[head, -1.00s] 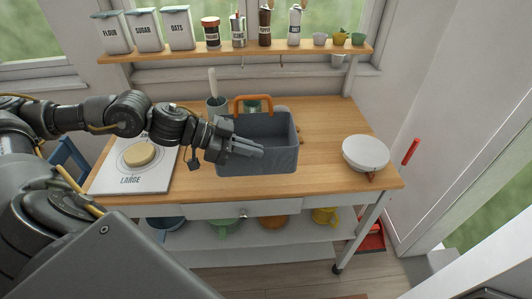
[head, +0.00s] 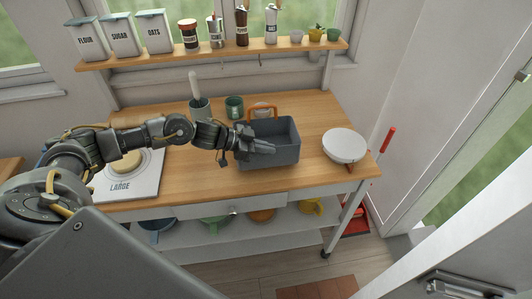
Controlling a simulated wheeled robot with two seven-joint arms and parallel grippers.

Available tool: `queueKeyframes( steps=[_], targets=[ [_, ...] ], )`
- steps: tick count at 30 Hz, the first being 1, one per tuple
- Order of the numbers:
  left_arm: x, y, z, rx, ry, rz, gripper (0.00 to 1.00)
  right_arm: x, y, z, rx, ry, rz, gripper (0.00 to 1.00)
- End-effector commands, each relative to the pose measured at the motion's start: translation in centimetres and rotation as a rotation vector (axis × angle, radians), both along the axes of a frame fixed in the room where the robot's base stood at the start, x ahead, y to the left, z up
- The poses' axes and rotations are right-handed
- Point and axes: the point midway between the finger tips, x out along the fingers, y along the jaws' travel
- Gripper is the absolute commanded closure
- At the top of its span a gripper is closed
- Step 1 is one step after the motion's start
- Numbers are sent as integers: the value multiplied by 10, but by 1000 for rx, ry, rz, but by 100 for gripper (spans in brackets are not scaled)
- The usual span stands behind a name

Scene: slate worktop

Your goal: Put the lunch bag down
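The lunch bag (head: 284,154) is an open-topped, blue-grey, box-shaped bag with an orange handle. In the head view it is upright over the middle of the wooden worktop (head: 200,180), near its front. Whether its base touches the wood is hard to tell. My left gripper (head: 264,147) reaches in from the left, its fingers close together across the bag's left front. It appears shut on the bag; the exact grip is hidden. My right gripper is out of view.
A white bowl (head: 344,144) stands to the bag's right. A utensil crock (head: 200,109), a green cup (head: 234,106) and a pale cup (head: 262,109) stand behind. A white board (head: 130,183) marked LARGE lies left. Worktop is bare between board and bag.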

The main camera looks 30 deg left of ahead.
Motion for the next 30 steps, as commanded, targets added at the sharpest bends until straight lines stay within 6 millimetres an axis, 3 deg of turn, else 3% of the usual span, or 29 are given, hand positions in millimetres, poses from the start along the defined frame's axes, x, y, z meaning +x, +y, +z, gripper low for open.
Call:
queueKeyframes(
  steps=[6, 19, 24, 30],
  targets=[
    [1, -1, -25, -2, 1, 0, 100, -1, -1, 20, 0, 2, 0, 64],
    [1, -1, -35, -2, 0, 0, 100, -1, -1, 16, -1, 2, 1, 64],
    [0, 0, -35, -1, 1, 0, 76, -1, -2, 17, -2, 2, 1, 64],
    [0, 0, -34, -1, 1, 0, 74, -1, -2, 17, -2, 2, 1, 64]
  ],
)
